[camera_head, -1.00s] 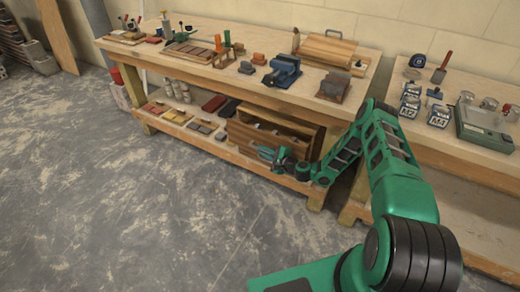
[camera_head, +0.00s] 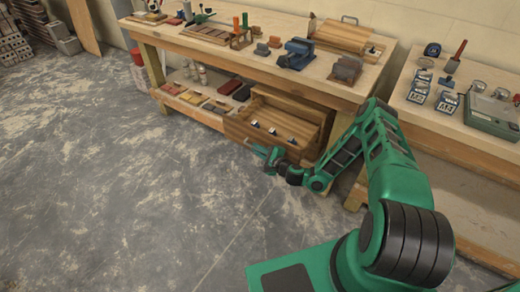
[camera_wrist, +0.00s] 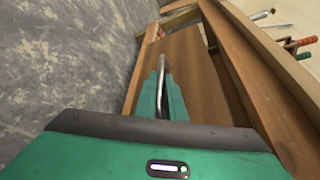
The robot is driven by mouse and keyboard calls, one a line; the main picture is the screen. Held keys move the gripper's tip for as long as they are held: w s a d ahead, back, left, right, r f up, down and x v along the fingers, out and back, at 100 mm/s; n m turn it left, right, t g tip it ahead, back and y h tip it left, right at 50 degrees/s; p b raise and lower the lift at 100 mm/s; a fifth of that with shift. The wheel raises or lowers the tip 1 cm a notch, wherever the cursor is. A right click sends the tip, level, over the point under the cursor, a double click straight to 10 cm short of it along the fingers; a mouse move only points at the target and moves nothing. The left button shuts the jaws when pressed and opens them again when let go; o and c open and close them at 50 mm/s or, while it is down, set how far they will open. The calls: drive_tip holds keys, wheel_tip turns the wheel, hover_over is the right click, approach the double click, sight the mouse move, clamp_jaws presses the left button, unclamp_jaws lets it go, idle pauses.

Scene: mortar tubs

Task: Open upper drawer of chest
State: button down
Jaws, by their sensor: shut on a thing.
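The wooden chest (camera_head: 300,108) stands on the lower shelf of the bench. Its upper drawer (camera_head: 236,131) is pulled out toward me, and several small pale and dark items show inside it. My gripper (camera_head: 261,154) is at the drawer's front, low beside the bench. In the wrist view, my gripper's green fingers (camera_wrist: 160,95) are closed around a silver bar handle (camera_wrist: 163,80) on the brown drawer front (camera_wrist: 190,62). The exact finger contact is partly hidden by the gripper body.
The bench top (camera_head: 225,60) holds a blue vise (camera_head: 297,53) and other tools. Blocks and jars lie on the lower shelf left of the chest. A second bench (camera_head: 470,135) stands at right. The concrete floor (camera_head: 130,200) in front is clear.

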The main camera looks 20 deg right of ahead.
drive_tip(key=shift+a, duration=0.15)
drive_tip(key=c, duration=2.1)
unclamp_jaws()
drive_tip(key=shift+f, duration=0.1)
drive_tip(key=v, duration=1)
drive_tip(key=shift+s+d, duration=0.25)
